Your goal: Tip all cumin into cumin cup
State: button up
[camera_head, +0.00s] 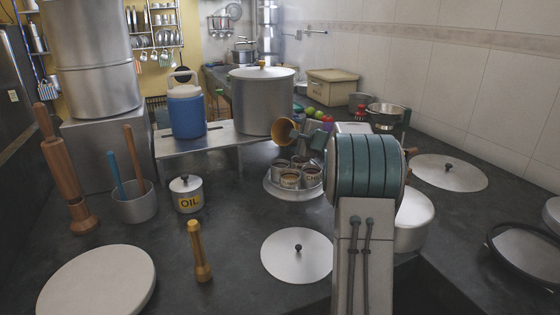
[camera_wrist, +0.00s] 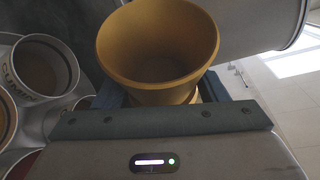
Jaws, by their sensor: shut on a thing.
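My gripper (camera_head: 310,141) is shut on a yellow-brown cup (camera_head: 284,133), which also shows between the fingers (camera_wrist: 160,92) in the wrist view (camera_wrist: 158,40). In the head view the cup is tilted, its mouth towards the left, above the spice tray. Its inside looks smooth, and I see no cumin in it. A steel cup lettered CUMIN (camera_wrist: 18,79) is at the left of the wrist view, apart from the held cup, with brown contents. In the head view several steel cups (camera_head: 290,181) stand in a round steel tray (camera_head: 271,190); one label reads CHI, partly hidden by my arm.
A large steel pot (camera_head: 263,103) and a blue jug (camera_head: 187,110) stand on a raised shelf behind. Bare counter lies between the OIL canister and the tray.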

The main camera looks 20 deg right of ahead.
jog(key=shift+b, duration=0.95)
jog(key=shift+r, duration=0.1)
jog(key=shift+s+a+f+n+t+b, duration=0.15)
jog(key=shift+f+n+t+b, duration=0.35)
jog(key=shift+b, duration=2)
jog(key=shift+r+n+b, duration=0.25)
jog(key=shift+n+b, duration=0.05)
jog(key=shift+b, duration=0.65)
jog(key=shift+f+h+b, duration=0.15)
jog(key=shift+h+b, duration=0.15)
jog(key=shift+b, duration=0.35)
jog(key=shift+a+n+b, duration=0.1)
jog(key=shift+n+b, duration=0.2)
jog(key=shift+b, duration=0.7)
dwell(1.8)
